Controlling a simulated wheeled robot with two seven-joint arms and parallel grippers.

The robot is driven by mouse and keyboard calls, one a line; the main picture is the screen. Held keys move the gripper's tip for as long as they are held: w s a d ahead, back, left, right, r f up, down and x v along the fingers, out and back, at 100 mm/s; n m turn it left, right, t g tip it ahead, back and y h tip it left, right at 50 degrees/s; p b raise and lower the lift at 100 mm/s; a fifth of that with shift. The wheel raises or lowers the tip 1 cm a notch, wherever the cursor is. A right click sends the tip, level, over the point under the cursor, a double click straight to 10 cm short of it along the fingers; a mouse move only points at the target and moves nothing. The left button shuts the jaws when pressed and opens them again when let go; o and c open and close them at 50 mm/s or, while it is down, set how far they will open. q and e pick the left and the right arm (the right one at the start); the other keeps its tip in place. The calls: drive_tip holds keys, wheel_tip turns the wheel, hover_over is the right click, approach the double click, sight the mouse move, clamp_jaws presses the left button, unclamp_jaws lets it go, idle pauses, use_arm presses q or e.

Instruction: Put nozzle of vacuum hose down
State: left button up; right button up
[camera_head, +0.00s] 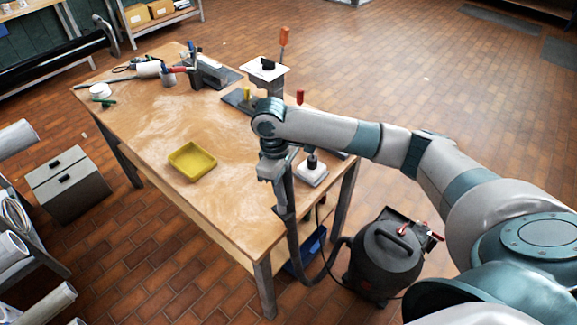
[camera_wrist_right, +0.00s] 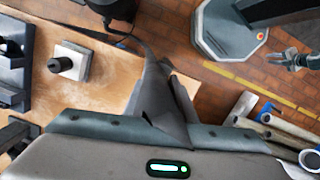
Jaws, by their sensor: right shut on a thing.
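My right gripper (camera_head: 276,182) is over the front right edge of the wooden table (camera_head: 238,195), pointing down. It is shut on the dark nozzle (camera_head: 285,205) of the vacuum hose (camera_head: 294,245). The hose hangs past the table edge and curves to the black vacuum (camera_head: 388,255) on the floor. In the right wrist view the nozzle (camera_wrist_right: 163,100) shows as a dark grey wedge at the gripper, partly hidden. A small gripper, apparently my left one (camera_wrist_right: 290,60), shows at the upper right there; its jaws are too small to judge.
A yellow tray (camera_head: 192,161) lies on the table left of the gripper. A white block with a black knob (camera_head: 312,171) stands close on the right. Fixtures and tools crowd the back. The table's middle is clear. A grey cabinet (camera_head: 67,187) stands on the floor.

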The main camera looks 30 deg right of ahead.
sight(284, 212)
drive_tip(key=s+a+f+m+b, duration=0.3)
drive_tip(key=s+f+b, duration=0.3)
drive_tip(key=f+b, duration=0.1)
drive_tip(key=s+a+f+m+y+b, duration=0.1)
drive_tip(key=s+a+f+m+b, duration=0.2)
drive_tip(key=s+f+b, duration=0.3)
wheel_tip(284, 212, down, 4)
drive_tip(key=shift+m+g+b, duration=0.3)
drive_tip(key=shift+m+b, duration=0.1)
drive_tip(key=shift+b, duration=0.75)
drive_tip(key=shift+s, duration=0.1)
